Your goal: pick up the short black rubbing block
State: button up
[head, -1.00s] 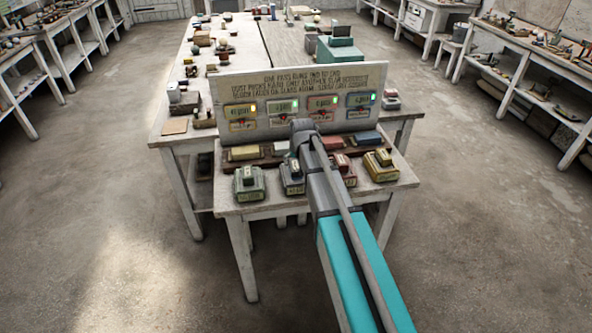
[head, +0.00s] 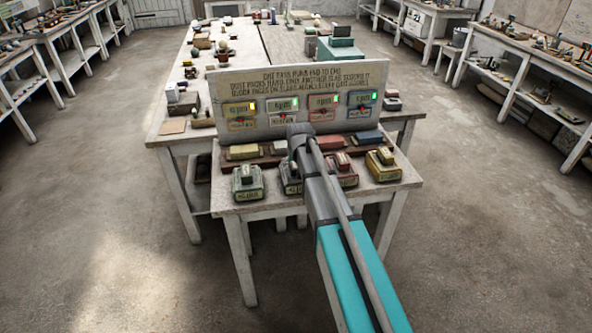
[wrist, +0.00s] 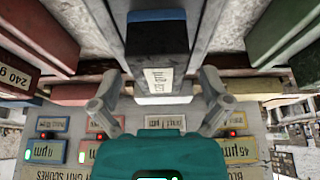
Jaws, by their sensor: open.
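In the wrist view a dark, near-black block (wrist: 158,38) with a blue strip at its far end stands upper centre, in front of my open gripper (wrist: 160,92). A pale label (wrist: 158,80) is at its near side. My two fingers are spread left and right of the label, with nothing clearly held. In the head view the dark grey labelled piece (head: 291,184) stands in the front row, partly covered by my arm. My fingers are hidden there. I cannot tell whether they touch the block.
Green (head: 248,182), red (head: 345,175) and yellow (head: 383,165) labelled pieces flank the dark one closely. Behind runs a rack with yellow (head: 243,152), red (head: 322,143) and blue (head: 368,137) blocks. A tall sign board (head: 230,115) stands close behind the rack.

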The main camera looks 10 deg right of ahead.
dwell(0.4)
grip_shut()
dwell(0.4)
